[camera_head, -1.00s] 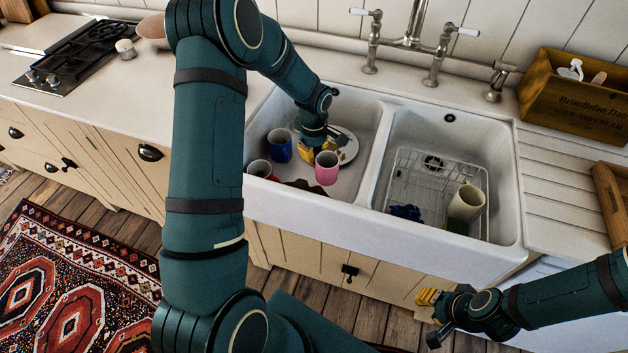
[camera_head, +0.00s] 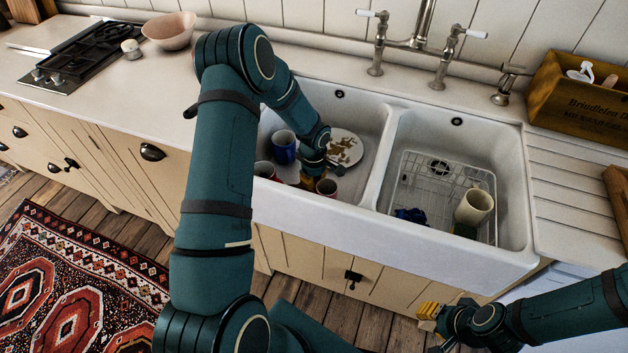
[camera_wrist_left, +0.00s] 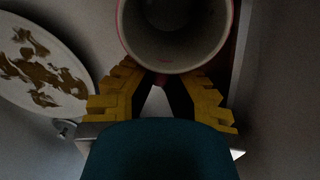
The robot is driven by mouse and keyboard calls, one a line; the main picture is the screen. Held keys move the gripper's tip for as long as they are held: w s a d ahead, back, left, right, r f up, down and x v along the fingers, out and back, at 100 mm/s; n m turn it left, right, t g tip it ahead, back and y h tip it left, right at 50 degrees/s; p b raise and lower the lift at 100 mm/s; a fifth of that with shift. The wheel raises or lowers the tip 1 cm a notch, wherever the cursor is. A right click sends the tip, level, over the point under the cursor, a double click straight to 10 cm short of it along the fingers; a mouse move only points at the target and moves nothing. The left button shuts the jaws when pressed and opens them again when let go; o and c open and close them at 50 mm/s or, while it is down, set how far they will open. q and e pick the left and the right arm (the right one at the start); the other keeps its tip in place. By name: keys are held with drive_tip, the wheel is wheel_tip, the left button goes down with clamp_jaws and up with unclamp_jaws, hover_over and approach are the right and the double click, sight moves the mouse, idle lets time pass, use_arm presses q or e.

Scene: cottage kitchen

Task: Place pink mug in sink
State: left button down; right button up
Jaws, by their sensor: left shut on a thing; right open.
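The pink mug (camera_head: 326,188) is in the left sink basin, close to its front wall, upright and partly shaded. It also shows in the left wrist view (camera_wrist_left: 175,50), where I look into its open, empty-looking top with a pink rim. My left gripper (camera_head: 310,181) is down in the basin beside it; in the left wrist view its yellow fingers (camera_wrist_left: 160,85) are shut on the mug's near side. The sink (camera_head: 375,195) has two basins. My right gripper (camera_head: 430,312) is open and empty in front of the cabinet. Whether the mug's base touches the sink floor is hidden.
A blue mug (camera_head: 284,147), a red mug (camera_head: 264,170) and a stained plate (camera_head: 346,147) are in the left basin. The right basin holds a wire rack (camera_head: 420,185), a cream mug (camera_head: 474,207) and a dark blue thing (camera_head: 410,215). The divider (camera_head: 382,160) stands between them.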

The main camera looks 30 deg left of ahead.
use_arm(q)
drive_tip(key=shift+f, duration=0.1)
drive_tip(key=c, duration=1.1)
unclamp_jaws()
drive_tip(key=shift+c, duration=0.2)
drive_tip(key=shift+r, duration=0.5)
wheel_tip(320, 180, up, 11)
drive_tip(key=p, duration=0.1)
drive_tip(key=shift+s+r+p, duration=0.15)
drive_tip(key=shift+p, duration=0.15)
